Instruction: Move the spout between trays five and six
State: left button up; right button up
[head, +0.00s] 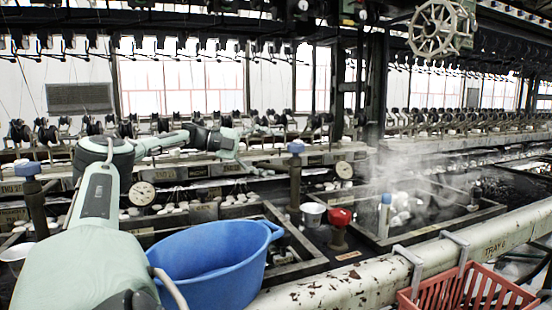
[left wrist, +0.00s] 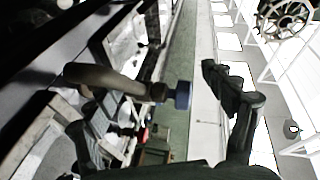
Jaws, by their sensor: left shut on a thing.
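A brown upright pipe with a blue cap (head: 297,175), which I take for the spout, stands between the trays in the middle of the head view. In the left wrist view the spout (left wrist: 110,80) lies sideways across the picture, its blue end to the right. My left gripper (head: 236,150) reaches in from the left close to it. One dark finger shows in the left wrist view just right of the blue end. It is shut on the spout, though the contact point is hard to see. My right gripper is not in view. A "TRAY 6" label (head: 508,243) marks the front pipe.
A blue tub (head: 215,262) stands in front of the spout. A red-topped valve (head: 339,228) and small white cup (head: 313,213) are close to its right. A red crate (head: 470,290) hangs on the front pipe (head: 345,288). Steam rises over the right basin (head: 415,236).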

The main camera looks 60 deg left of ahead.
pick_arm(q)
jog(key=r, duration=0.1)
jog(key=s, duration=0.1)
jog(key=r+b, duration=0.1)
jog(key=shift+s+a+r+t, duration=0.15)
jog(key=shift+a+r+t, duration=0.15)
jog(key=shift+a, duration=0.05)
jog(key=shift+c, duration=0.7)
jog(key=shift+s+a+r, duration=0.2)
jog(key=shift+s+a, duration=0.05)
jog(key=shift+s, duration=0.4)
jog(key=shift+c, duration=0.5)
jog(key=shift+s+d+r+b, duration=0.1)
jog(key=shift+s+r+b, duration=0.15)
jog(key=shift+s, duration=0.25)
jog(key=shift+s+r+b, duration=0.15)
jog(key=shift+s+b, duration=0.2)
jog(key=shift+s, duration=0.1)
jog(key=c, duration=0.3)
jog(key=s, duration=0.1)
jog(key=s+a+b, duration=0.1)
jog(key=s, duration=0.1)
jog(key=shift+a+f, duration=0.2)
